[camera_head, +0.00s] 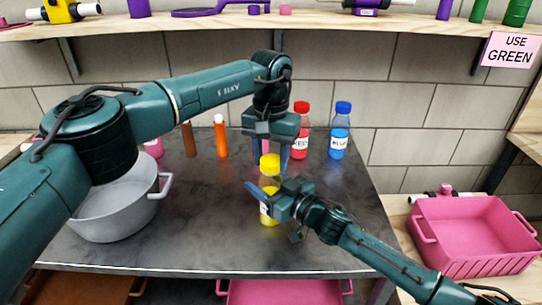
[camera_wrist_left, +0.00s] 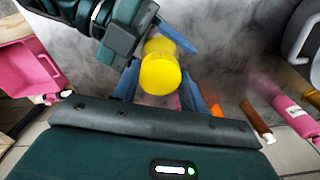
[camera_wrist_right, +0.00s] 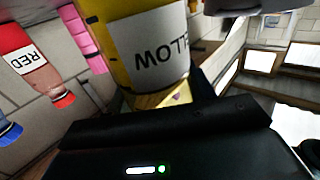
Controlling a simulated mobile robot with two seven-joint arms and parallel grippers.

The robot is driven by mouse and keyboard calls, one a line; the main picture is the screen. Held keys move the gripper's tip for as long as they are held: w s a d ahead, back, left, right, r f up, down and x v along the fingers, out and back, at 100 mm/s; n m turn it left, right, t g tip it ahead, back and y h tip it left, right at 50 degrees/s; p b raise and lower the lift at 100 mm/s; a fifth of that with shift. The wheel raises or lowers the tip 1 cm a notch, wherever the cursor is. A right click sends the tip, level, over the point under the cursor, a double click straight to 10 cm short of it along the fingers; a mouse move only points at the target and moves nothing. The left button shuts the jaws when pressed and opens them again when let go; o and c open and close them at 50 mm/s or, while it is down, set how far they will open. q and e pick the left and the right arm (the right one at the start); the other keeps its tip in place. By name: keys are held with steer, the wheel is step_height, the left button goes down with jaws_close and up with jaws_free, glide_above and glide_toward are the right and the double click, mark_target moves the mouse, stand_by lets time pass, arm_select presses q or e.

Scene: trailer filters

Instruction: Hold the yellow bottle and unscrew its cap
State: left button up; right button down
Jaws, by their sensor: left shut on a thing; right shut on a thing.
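The yellow bottle (camera_head: 268,214) stands upright near the middle of the dark table, with its white label partly hidden by my right gripper. My right gripper (camera_head: 268,195) is shut on the bottle's body from the right. In the right wrist view the bottle's label (camera_wrist_right: 158,45) shows large and upside down. My left gripper (camera_head: 270,155) points down from above and is shut on the yellow cap (camera_head: 270,161). In the left wrist view the round cap (camera_wrist_left: 160,74) is between the two blue fingers. I cannot tell whether the cap is loose on the neck.
A red bottle (camera_head: 300,141) and a blue bottle (camera_head: 339,143) stand behind, to the right. A grey pot (camera_head: 115,215) is at the left under my left arm. An orange bottle (camera_head: 221,139) stands at the back. A pink bin (camera_head: 470,235) is off to the right.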

arm_select(q)
steer(key=n, duration=0.7)
steer(key=shift+c, duration=0.2)
steer(key=n, duration=0.6)
steer(key=shift+n, duration=0.4)
steer(key=n, duration=0.6)
steer(key=shift+r, duration=0.1)
steer(key=n, duration=0.6)
steer(key=shift+n, duration=0.3)
steer(key=n, duration=1.2)
steer(key=shift+n, duration=0.4)
steer(key=n, duration=1)
steer(key=shift+n, duration=0.3)
steer(key=n, duration=0.4)
steer(key=shift+r, duration=0.1)
steer(key=shift+r, duration=0.2)
steer(key=shift+r, duration=0.9)
